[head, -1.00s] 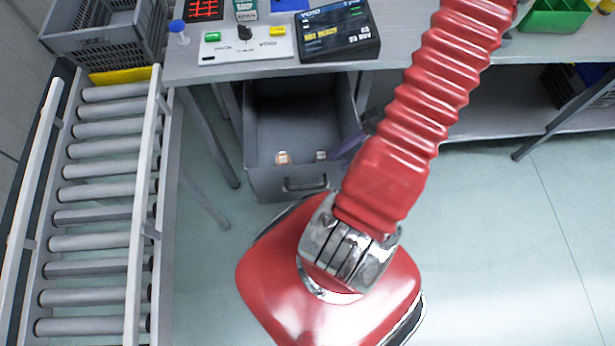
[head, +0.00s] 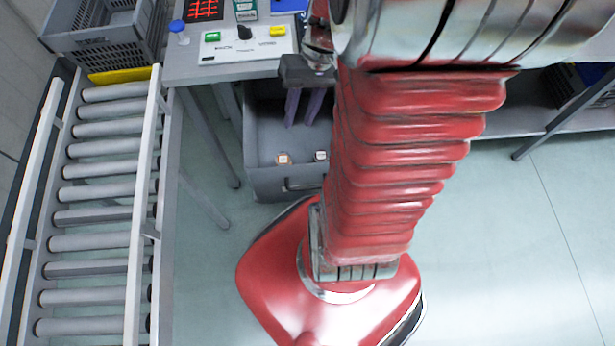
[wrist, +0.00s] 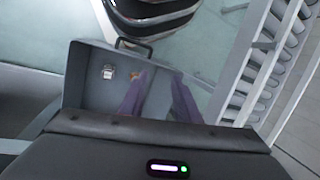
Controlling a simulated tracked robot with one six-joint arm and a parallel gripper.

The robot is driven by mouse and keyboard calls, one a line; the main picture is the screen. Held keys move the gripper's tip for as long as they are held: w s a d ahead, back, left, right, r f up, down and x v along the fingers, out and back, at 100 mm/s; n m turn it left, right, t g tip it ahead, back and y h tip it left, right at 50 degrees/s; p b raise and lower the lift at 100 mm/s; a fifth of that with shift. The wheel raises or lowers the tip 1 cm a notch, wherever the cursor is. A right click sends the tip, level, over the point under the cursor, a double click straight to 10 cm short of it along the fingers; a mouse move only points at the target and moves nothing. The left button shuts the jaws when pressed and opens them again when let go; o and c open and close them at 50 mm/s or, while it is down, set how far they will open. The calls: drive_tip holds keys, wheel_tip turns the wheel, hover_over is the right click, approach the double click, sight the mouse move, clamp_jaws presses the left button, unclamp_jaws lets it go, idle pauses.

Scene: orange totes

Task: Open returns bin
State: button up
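The returns bin is a grey drawer (head: 268,185) under the workbench, pulled out toward me with its top open. Its front handle (head: 300,187) is partly hidden by my arm. A small pinkish item (head: 283,159) and a small pale item (head: 320,156) lie on its floor. My gripper (head: 300,123) is above the bin's back part, its two purple fingers apart and pointing down, with nothing between them. The wrist view also shows the fingers (wrist: 159,78) spread over the bin (wrist: 92,92), and the handle (wrist: 134,43) beyond them.
The workbench edge (head: 225,75) is close to my gripper and carries a white button panel (head: 243,48). A roller conveyor (head: 105,185) with a grey crate (head: 105,40) at its far end stands left. Floor to the right is clear.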

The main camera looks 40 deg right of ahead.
drive_tip(key=a+r+n+t+h, duration=0.3)
drive_tip(key=a+r+n+t, duration=0.1)
drive_tip(key=a+r, duration=1)
drive_tip(key=shift+r+n+t+h, duration=0.3)
drive_tip(key=shift+r+t, duration=0.5)
drive_tip(key=shift+r, duration=0.1)
drive_tip(key=shift+d, duration=0.15)
